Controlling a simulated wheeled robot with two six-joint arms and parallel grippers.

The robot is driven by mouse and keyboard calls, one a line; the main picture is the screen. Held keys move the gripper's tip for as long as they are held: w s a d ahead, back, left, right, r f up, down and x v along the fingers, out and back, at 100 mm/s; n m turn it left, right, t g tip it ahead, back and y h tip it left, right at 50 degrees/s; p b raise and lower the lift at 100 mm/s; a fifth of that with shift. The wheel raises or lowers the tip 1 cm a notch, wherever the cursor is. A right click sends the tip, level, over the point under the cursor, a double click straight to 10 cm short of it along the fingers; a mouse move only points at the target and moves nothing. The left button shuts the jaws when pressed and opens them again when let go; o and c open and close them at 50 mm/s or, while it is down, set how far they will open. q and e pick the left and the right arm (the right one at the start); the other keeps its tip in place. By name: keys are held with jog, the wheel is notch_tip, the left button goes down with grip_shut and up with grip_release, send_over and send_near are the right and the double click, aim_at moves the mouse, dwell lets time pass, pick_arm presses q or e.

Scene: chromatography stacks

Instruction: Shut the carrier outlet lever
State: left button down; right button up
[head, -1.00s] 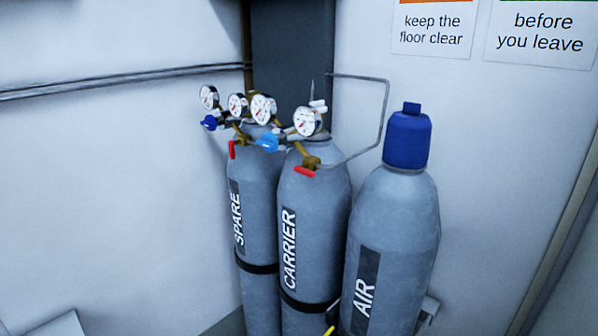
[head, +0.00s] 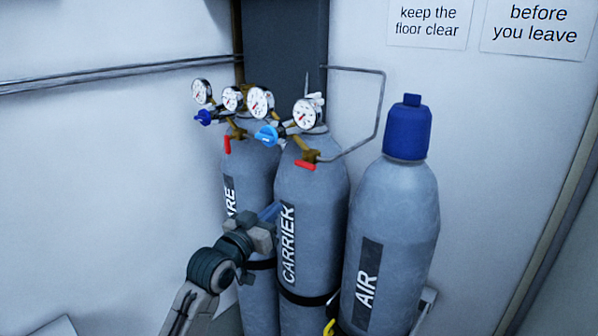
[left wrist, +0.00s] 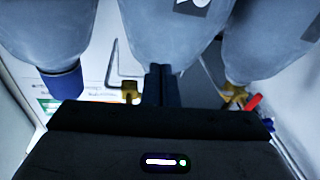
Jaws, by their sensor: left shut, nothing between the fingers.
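The carrier outlet lever (head: 306,165) is a small red handle on a brass valve below the gauges of the CARRIER cylinder (head: 320,215). It lies roughly level across the front of the valve in the head view. My left gripper (head: 272,211) is shut and empty, in front of the SPARE and CARRIER cylinders, below and left of the lever and apart from it. In the left wrist view the shut fingers (left wrist: 161,85) point toward the cylinders. A brass valve (left wrist: 130,92) shows just left of them; the carrier lever is not visible there. My right gripper is not in view.
The SPARE cylinder (head: 250,178) stands left with its own red lever (head: 227,144) hanging down. The blue-capped AIR cylinder (head: 398,215) stands right. Gauges (head: 305,113), a blue knob (head: 266,135) and a bent pipe (head: 381,105) crowd around the carrier valve.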

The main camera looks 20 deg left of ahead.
aim_at(302, 165)
pick_arm(q)
jog(key=s+d+r+m+t+h, duration=0.1)
jog(key=s+d+r+m+h, duration=0.1)
jog(key=s+r, duration=0.5)
notch_tip(302, 165, up, 6)
jog(key=shift+s+d+f+m+t+h, duration=0.1)
jog(key=shift+s+d+m+t+h, duration=0.2)
jog(key=shift+d+h, duration=0.4)
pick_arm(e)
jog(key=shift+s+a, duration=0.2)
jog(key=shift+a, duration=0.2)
